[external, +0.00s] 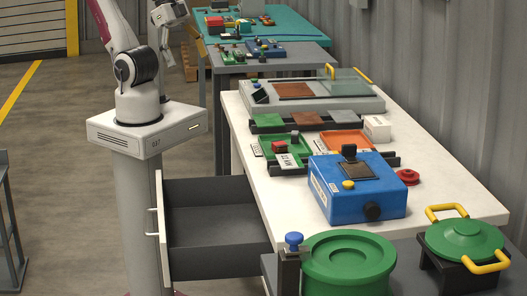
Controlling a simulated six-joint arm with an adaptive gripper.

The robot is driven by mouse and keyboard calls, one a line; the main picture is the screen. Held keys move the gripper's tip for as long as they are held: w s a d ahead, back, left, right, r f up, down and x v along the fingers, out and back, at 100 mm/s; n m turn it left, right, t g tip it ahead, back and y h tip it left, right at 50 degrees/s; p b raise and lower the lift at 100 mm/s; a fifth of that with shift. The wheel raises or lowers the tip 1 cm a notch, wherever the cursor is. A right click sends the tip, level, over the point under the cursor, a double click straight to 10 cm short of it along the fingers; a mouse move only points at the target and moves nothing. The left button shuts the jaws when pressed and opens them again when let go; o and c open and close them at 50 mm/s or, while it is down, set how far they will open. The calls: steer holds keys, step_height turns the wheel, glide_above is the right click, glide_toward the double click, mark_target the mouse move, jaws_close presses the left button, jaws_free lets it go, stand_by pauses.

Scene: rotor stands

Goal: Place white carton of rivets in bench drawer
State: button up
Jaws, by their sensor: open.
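The white carton (377,128) stands on the white bench top near its back edge, to the right of an orange tray. The bench drawer (215,232) is pulled out at the front of the bench. Its dark inside looks empty. My gripper (168,58) hangs at the upper left beside my arm's shoulder, far from the carton and from the drawer. It is small in view and its fingers are hard to make out. It is open and nothing shows in it.
The bench (240,112) also bears a blue box (365,190), a green tray (285,146), coloured plates and a grey machine (310,95). A red knob (407,177) lies right of the blue box. The corrugated wall is close behind.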

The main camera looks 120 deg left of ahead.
mark_target(370, 121)
stand_by(0.3)
steer(key=w+a+f+n+g, duration=0.1)
steer(key=w+a+f+n, duration=0.1)
steer(key=w+a+f, duration=0.5)
steer(key=w+a+f+n+g+y, duration=0.1)
steer(key=w+a+f+n, duration=0.2)
steer(key=w+a+f, duration=0.5)
steer(key=w+a+f+n+g, duration=0.2)
steer(key=w+a+f, duration=0.5)
steer(key=w+a, duration=0.7)
steer(key=shift+w+a+f+n+y, duration=0.1)
steer(key=shift+a+n+y, duration=0.1)
steer(key=shift+a, duration=1.65)
steer(key=shift+w+a+f+n+y, duration=0.1)
steer(key=shift+a+n, duration=0.1)
steer(key=shift+a, duration=1.7)
steer(key=shift+w+a+f+n+y, duration=0.1)
steer(key=shift+a+n, duration=0.1)
steer(key=shift+a, duration=1.65)
steer(key=w+a, duration=0.2)
steer(key=shift+w+a+f, duration=0.2)
steer(key=shift+a, duration=0.2)
steer(key=shift+n+t+y, duration=0.4)
steer(key=shift+t+y, duration=0.3)
steer(key=shift+t, duration=0.1)
steer(key=w+a+r, duration=0.3)
steer(key=shift+w+r, duration=0.25)
steer(key=shift+w, duration=0.05)
